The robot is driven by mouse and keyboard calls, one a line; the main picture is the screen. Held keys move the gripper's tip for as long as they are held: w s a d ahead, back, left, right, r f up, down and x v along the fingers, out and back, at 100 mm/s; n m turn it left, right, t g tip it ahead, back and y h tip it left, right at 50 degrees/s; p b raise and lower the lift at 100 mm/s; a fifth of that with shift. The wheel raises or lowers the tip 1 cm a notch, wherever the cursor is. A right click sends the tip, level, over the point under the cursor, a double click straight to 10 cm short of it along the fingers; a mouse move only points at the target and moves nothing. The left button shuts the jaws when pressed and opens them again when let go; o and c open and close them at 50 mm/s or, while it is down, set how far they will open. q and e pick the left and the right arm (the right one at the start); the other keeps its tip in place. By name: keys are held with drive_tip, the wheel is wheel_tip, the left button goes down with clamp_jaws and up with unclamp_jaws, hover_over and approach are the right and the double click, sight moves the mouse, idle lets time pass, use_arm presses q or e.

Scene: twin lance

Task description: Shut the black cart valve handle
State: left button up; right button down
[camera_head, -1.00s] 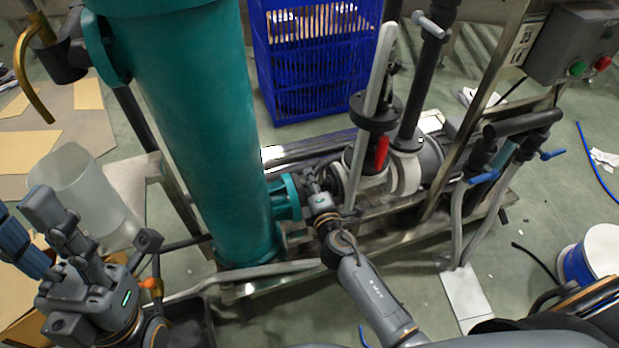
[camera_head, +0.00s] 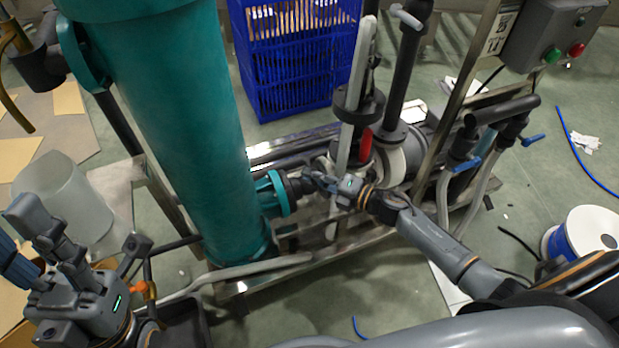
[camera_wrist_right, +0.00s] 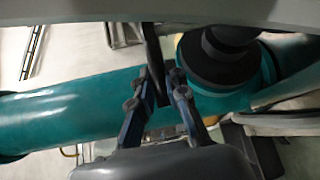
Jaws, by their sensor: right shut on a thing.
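The black valve handle (camera_wrist_right: 152,48) shows in the right wrist view as a thin dark lever between my blue fingers. My right gripper (camera_wrist_right: 161,88) is shut on it. In the head view my right gripper (camera_head: 318,181) is at the pipework just right of the teal flange (camera_head: 274,194); the handle cannot be made out there. The black valve body (camera_wrist_right: 222,55) is right of the fingers in the wrist view. My left gripper (camera_head: 25,235) is at the lower left, away from the valve; its finger opening is unclear.
A tall teal column (camera_head: 175,120) stands left of the valve. A red handle (camera_head: 365,146) and upright pipes (camera_head: 404,80) are close right of my right gripper. A blue crate (camera_head: 290,70) stands behind. A cloudy container (camera_head: 62,200) is near my left gripper.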

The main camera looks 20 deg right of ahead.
drive_tip(key=shift+d+n+y, duration=0.15)
drive_tip(key=shift+n+y, duration=0.15)
drive_tip(key=shift+y, duration=0.1)
drive_tip(key=c, duration=1.3)
unclamp_jaws()
drive_tip(key=shift+s+d, duration=0.1)
drive_tip(key=shift+s, duration=0.05)
drive_tip(key=v, duration=1.1)
drive_tip(key=shift+s+d+r, duration=0.2)
drive_tip(key=shift+s+d, duration=0.05)
